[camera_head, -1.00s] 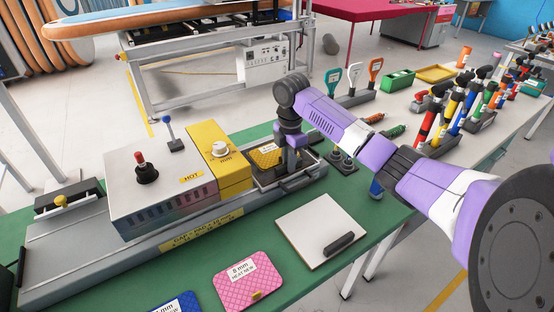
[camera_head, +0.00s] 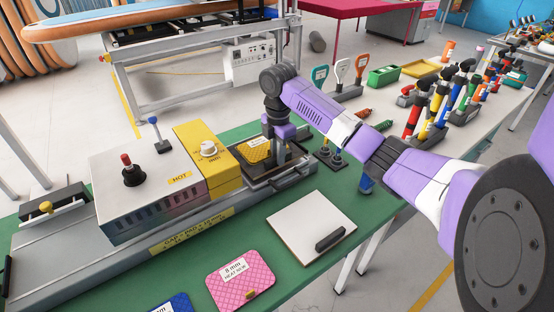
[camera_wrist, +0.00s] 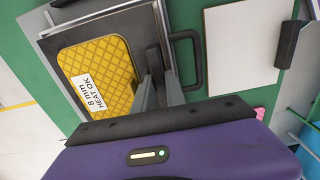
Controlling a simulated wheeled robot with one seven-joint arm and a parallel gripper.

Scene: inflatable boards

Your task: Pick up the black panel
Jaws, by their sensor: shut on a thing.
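The black panel (camera_wrist: 122,26) is a flat dark plate lying in a grey metal tray at the right end of the long machine. A yellow quilted pad (camera_wrist: 100,75) labelled "8 mm HEAT OK" lies on it; the pad also shows in the head view (camera_head: 255,151). A black upright grip (camera_wrist: 153,58) stands beside the pad. My gripper (camera_wrist: 160,84) is shut on this grip, apparently the panel's; the fingers hide part of it. In the head view my gripper (camera_head: 283,158) points down over the tray. I cannot tell whether the panel is lifted.
A yellow box (camera_head: 207,158) and a grey box (camera_head: 150,192) marked "HOT" adjoin the tray on the left. A white board (camera_head: 305,226) with a black handle, a pink pad (camera_head: 240,278) and a blue pad lie in front. Two black-based stands (camera_head: 330,158) are close right.

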